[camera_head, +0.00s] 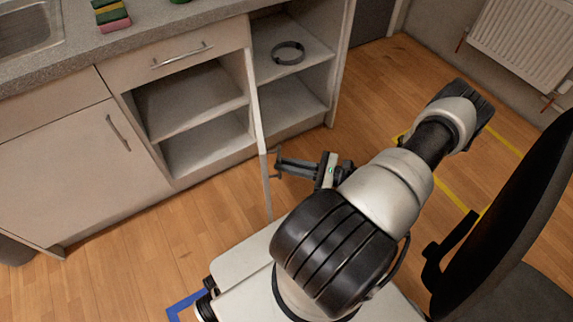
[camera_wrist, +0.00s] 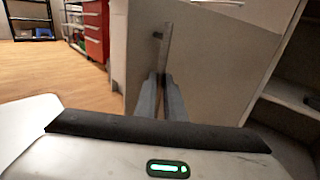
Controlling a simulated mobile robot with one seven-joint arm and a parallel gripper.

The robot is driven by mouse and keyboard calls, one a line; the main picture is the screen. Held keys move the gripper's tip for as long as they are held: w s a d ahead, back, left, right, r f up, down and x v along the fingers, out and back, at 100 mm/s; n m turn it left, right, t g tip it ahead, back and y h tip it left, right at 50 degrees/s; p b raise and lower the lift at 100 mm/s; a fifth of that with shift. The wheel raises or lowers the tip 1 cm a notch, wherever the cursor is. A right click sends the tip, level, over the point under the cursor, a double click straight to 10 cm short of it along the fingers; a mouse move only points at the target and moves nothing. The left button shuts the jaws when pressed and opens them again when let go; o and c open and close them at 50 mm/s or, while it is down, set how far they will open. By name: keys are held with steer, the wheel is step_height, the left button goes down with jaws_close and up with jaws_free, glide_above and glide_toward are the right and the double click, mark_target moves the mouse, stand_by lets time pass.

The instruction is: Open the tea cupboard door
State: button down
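A pale cupboard door (camera_head: 262,135) stands swung out from the unit, seen nearly edge-on in the head view. Two open shelf compartments show on either side of it. In the wrist view the door panel (camera_wrist: 215,60) fills the middle, with a thin bar handle (camera_wrist: 167,45) on it. My gripper (camera_head: 278,164) is at the handle, on the right side of the door. In the wrist view the fingers of my gripper (camera_wrist: 160,76) are close together around the lower part of the handle and look shut on it.
A black ring (camera_head: 287,53) lies on the right compartment's upper shelf. A closed drawer (camera_head: 178,55) and a closed left cupboard (camera_head: 75,155) adjoin. A black chair (camera_head: 515,220) stands close on the right. Wooden floor (camera_head: 150,245) is clear in front of the left units.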

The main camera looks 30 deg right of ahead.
steer(key=shift+w+d+r, duration=0.1)
steer(key=shift+w+d, duration=0.55)
steer(key=c, duration=1.8)
jaws_free()
steer(key=shift+w, duration=0.1)
steer(key=shift+c, duration=0.2)
steer(key=shift+s+a, duration=0.15)
steer(key=shift+s, duration=0.05)
steer(key=v, duration=1.7)
steer(key=shift+s+p, duration=0.3)
steer(key=shift+p, duration=0.1)
steer(key=shift+w, duration=0.1)
